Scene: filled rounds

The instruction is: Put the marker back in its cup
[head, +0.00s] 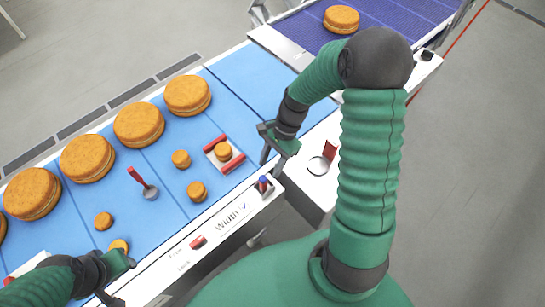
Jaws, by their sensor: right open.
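A small dark cup (266,190) sits on the white front ledge of the line, beside the "Width" lettering. The marker (263,181), with a blue end, shows upright at the cup and appears to stand in it. My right gripper (271,163) is open and empty, just above the marker, with its fingers pointing down and apart from it. My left gripper (126,282) is at the lower left over the front ledge. Its fingers look spread, with nothing seen between them.
Large round filled cakes (138,124) line the back of the blue belt (228,96). Several small ones lie nearer, one in a red-sided holder (239,166). A red lever (138,176) stands on the belt. A purple conveyor (390,20) is at the upper right.

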